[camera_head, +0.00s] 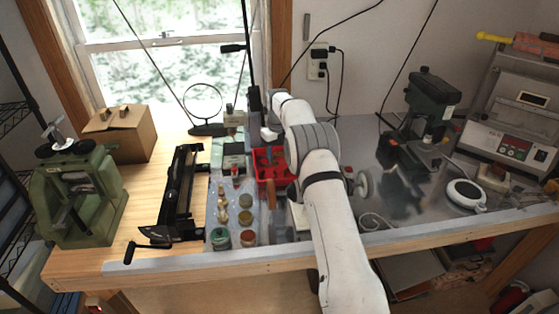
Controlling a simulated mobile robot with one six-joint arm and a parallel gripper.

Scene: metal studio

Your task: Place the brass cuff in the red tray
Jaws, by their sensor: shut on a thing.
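The red tray (264,181) lies on the bench left of my arm, with small dark things or openings in it. My gripper (269,146) points down above the back part of the tray. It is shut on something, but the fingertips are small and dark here. I cannot make out the held thing clearly or confirm that it is the brass cuff. I cannot tell the brass cuff apart anywhere else on the bench. My forearm hides the bench just right of the tray.
Several jars (247,238) and small bottles stand left of the tray. A black metal tool (180,195) and a green machine (78,195) are farther left. A ring magnifier (203,101) is behind.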

